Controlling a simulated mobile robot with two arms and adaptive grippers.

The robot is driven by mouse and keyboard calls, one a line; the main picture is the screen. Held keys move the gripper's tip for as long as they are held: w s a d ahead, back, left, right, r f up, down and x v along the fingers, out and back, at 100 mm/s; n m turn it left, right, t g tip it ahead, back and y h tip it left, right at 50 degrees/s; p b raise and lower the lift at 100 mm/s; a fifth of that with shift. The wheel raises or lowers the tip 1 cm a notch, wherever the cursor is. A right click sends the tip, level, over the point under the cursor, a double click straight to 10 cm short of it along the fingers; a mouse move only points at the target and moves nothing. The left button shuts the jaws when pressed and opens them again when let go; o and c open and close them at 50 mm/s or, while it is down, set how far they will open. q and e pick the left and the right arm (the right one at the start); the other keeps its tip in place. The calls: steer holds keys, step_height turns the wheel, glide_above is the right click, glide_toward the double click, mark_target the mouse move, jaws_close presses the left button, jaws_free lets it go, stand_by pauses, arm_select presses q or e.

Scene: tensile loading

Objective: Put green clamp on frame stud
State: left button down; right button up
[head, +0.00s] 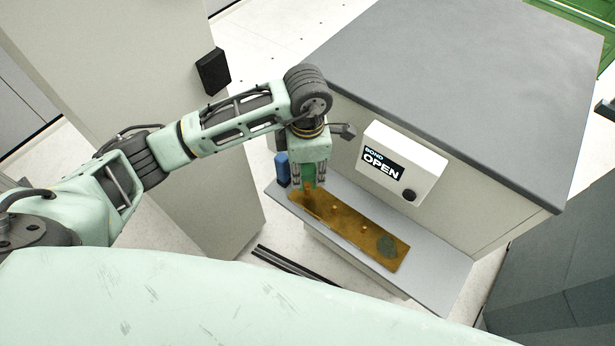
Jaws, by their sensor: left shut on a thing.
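My left gripper (308,186) points down over the left end of a brown plate-like frame (345,222) lying on a grey shelf. It is shut on the green clamp (308,174), which shows only partly between the fingers. The clamp is at or just above the frame's left end; I cannot tell whether it touches. Small studs (364,229) stand along the middle of the frame. A dark green round patch or part (387,246) is at the frame's right end. My right gripper is not in view.
A blue object (283,169) stands on the shelf (440,281) just left of the gripper. A white box (403,163) with an "OPEN" display and a dark knob is on the cabinet face behind. A large grey-topped cabinet (455,70) rises behind the shelf. The shelf's right end is bare.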

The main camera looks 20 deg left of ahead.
mark_target(307, 187)
arm_select(q)
steer(key=shift+f, duration=0.7)
step_height(307, 187, down, 2)
steer(key=shift+f+p, duration=0.2)
steer(key=shift+p, duration=0.15)
steer(key=shift+f, duration=0.3)
steer(key=shift+w, duration=0.1)
steer(key=shift+f+b, duration=0.25)
steer(key=shift+b, duration=0.05)
steer(key=c, duration=1.5)
jaws_free()
steer(key=shift+r, duration=0.1)
steer(key=shift+o, duration=0.2)
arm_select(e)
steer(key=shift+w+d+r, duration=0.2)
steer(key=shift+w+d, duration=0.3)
